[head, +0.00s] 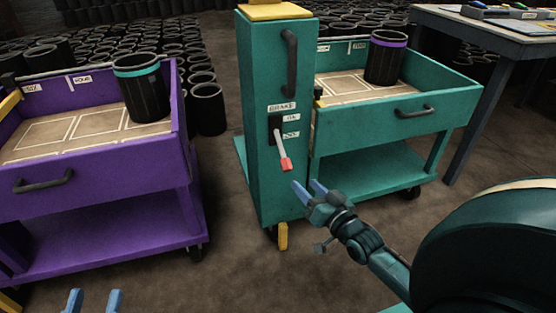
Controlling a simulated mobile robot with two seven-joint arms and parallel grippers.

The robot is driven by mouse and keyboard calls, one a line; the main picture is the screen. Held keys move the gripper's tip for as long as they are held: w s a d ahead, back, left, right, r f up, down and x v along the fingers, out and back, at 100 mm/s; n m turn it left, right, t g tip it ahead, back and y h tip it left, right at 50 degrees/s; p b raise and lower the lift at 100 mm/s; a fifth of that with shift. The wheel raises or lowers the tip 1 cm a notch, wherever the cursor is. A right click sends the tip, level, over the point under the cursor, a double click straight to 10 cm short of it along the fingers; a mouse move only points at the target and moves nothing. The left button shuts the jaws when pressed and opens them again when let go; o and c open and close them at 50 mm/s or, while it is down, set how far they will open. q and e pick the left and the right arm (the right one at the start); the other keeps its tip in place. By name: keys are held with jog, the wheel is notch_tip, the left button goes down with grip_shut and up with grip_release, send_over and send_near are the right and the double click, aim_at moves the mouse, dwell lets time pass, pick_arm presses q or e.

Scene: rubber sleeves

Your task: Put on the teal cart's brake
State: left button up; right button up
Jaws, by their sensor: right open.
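The teal cart (345,190) stands at the centre right, with a tall teal column at its left end. On the column is a brake lever (281,148) with a pale shaft and a red tip. It slants downward, its tip below the lower of two small labels; a label above them reads BRAKE. My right gripper (306,187) is open and empty, just below and right of the red tip, apart from it. My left gripper (93,300) is open and empty at the bottom left edge, far from the lever; only its fingers show.
A purple cart (100,185) stands at the left, holding a teal-banded black sleeve (143,95). The teal cart's tray holds a purple-banded sleeve (384,62). A table (480,30) stands at upper right. Many black sleeves fill the back.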

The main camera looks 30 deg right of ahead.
aim_at(283, 162)
jog(key=w+b, duration=0.2)
jog(key=w, duration=0.5)
jog(key=shift+f+b, duration=0.1)
jog(key=shift+b, duration=0.25)
jog(key=w+b, duration=0.1)
jog(key=w, duration=0.2)
jog(key=shift+w+a, duration=0.1)
jog(key=shift+w, duration=0.25)
pick_arm(q)
jog(key=shift+w+r+m+t+h+b, duration=0.25)
jog(key=shift+r+m+t+h, duration=0.15)
jog(key=shift+r+m+h, duration=0.25)
jog(key=shift+w+r+m+t+h+b, duration=0.1)
jog(key=shift+w+r+m+t+h, duration=0.25)
jog(key=shift+r+h, duration=0.5)
pick_arm(e)
jog(key=shift+w, duration=0.6)
pick_arm(q)
jog(key=shift+s+r, duration=0.1)
pick_arm(e)
jog(key=shift+c, duration=0.3)
grip_shut()
